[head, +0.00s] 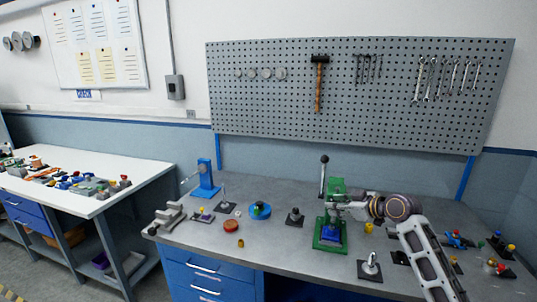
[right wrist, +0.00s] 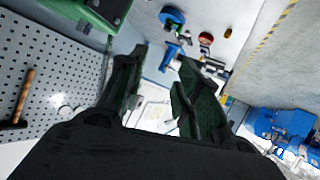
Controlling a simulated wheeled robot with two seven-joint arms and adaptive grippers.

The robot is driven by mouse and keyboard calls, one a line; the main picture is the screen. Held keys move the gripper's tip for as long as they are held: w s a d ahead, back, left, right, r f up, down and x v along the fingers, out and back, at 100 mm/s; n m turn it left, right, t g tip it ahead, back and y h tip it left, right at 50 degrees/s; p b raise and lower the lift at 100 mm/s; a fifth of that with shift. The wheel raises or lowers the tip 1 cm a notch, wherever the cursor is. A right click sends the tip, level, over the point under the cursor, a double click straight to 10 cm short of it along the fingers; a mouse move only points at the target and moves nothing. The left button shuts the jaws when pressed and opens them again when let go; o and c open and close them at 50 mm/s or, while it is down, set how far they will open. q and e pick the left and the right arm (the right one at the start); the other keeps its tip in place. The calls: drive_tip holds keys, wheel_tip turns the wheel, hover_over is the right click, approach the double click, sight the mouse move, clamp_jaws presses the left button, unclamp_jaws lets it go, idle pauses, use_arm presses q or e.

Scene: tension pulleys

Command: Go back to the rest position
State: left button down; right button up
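My right arm reaches in from the lower right in the head view. Its gripper (head: 347,207) is beside the green press (head: 334,188), pointing left; at this size I cannot tell whether it touches the press. In the right wrist view the two dark fingers of my right gripper (right wrist: 163,62) stand apart with nothing held between them. Part of the green press also shows at the top left of that view (right wrist: 103,10). My left gripper is not in view.
The grey workbench (head: 285,262) carries a blue stand (head: 206,180), a blue round part (head: 260,210), a red disc (head: 230,225) and small dark fixtures. Small colored parts (head: 458,240) lie at the right. A tool pegboard (head: 345,135) is behind. The bench's front middle is fairly clear.

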drive_tip(key=s+a+f+m+g+h, duration=0.1)
drive_tip(key=s+a+f+g+h, duration=0.1)
drive_tip(key=s+f, duration=0.7)
drive_tip(key=s+a+f+m+g+h, duration=0.1)
drive_tip(key=s+a+f+m, duration=0.15)
drive_tip(key=s+f, duration=0.65)
drive_tip(key=s+d+f+m+g+h, duration=0.15)
drive_tip(key=s+f, duration=0.25)
drive_tip(key=s, duration=0.7)
drive_tip(key=s+d+f+m+g+h, duration=0.15)
drive_tip(key=s+f, duration=0.25)
drive_tip(key=s, duration=0.7)
wheel_tip(320, 180, down, 33)
drive_tip(key=s+g, duration=0.2)
drive_tip(key=s, duration=0.1)
drive_tip(key=s+d+f, duration=0.2)
drive_tip(key=s+f, duration=0.8)
drive_tip(key=s, duration=0.1)
drive_tip(key=s+d+f+g+h+b, duration=0.1)
drive_tip(key=s+d+f, duration=0.1)
drive_tip(key=s+f, duration=0.9)
